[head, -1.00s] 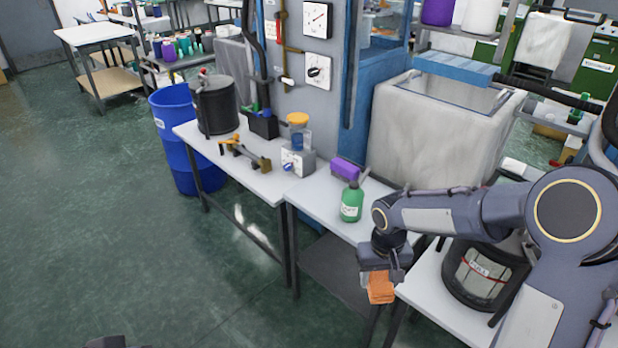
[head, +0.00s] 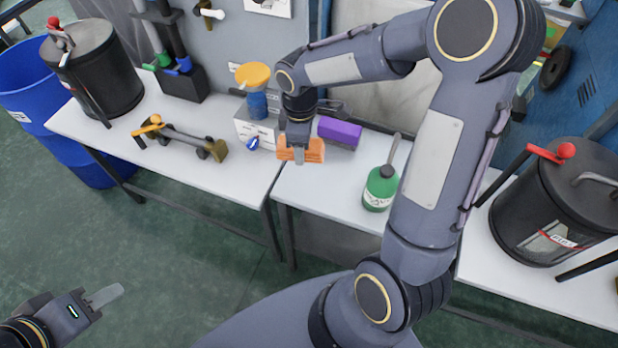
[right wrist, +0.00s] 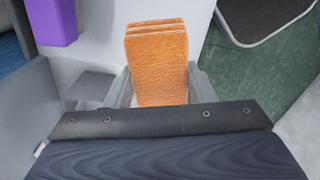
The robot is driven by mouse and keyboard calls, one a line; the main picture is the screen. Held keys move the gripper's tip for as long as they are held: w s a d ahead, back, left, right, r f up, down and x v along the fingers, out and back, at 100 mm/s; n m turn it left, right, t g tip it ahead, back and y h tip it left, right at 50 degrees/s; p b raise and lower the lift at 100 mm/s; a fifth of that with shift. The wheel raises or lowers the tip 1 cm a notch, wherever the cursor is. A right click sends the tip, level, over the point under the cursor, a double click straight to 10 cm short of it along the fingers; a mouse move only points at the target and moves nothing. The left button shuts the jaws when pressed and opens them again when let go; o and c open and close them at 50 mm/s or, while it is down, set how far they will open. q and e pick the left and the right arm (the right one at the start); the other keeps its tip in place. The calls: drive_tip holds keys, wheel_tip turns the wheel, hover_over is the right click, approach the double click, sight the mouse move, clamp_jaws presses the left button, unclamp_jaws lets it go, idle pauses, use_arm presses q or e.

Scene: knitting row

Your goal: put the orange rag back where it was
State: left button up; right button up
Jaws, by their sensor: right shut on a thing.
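The orange rag (head: 313,150) is a folded, layered block. My right gripper (head: 299,152) is shut on it, over the white table near its left end; the rag also shows between the fingers in the right wrist view (right wrist: 157,62). Whether the rag touches the table top I cannot tell. My left gripper (head: 104,296) is at the lower left over the floor, far from the rag. Its finger shows, but its opening is not clear.
A purple block (head: 340,131) lies just right of the rag, and a green bottle (head: 380,188) stands further right. A grey box with an orange-lidded blue jar (head: 257,105) stands to the left.

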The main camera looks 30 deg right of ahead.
sight(314, 147)
drive_tip(key=n, duration=0.3)
drive_tip(key=shift+s+d+f+b, duration=0.15)
drive_tip(key=shift+d+f+b, duration=0.05)
drive_tip(key=shift+d+b, duration=0.15)
drive_tip(key=n, duration=0.2)
drive_tip(key=s+n, duration=0.1)
drive_tip(key=n, duration=0.1)
drive_tip(key=d+n+b, duration=0.1)
drive_tip(key=shift+s+d+n, duration=0.1)
drive_tip(key=shift+s+n, duration=0.15)
drive_tip(key=shift+n, duration=0.65)
drive_tip(key=shift+s+d+f+n, duration=0.1)
drive_tip(key=shift+s+f+n, duration=0.1)
drive_tip(key=shift+n, duration=0.1)
wheel_tip(314, 147, down, 10)
drive_tip(key=shift+r+b, duration=0.25)
drive_tip(key=shift+b, duration=0.7)
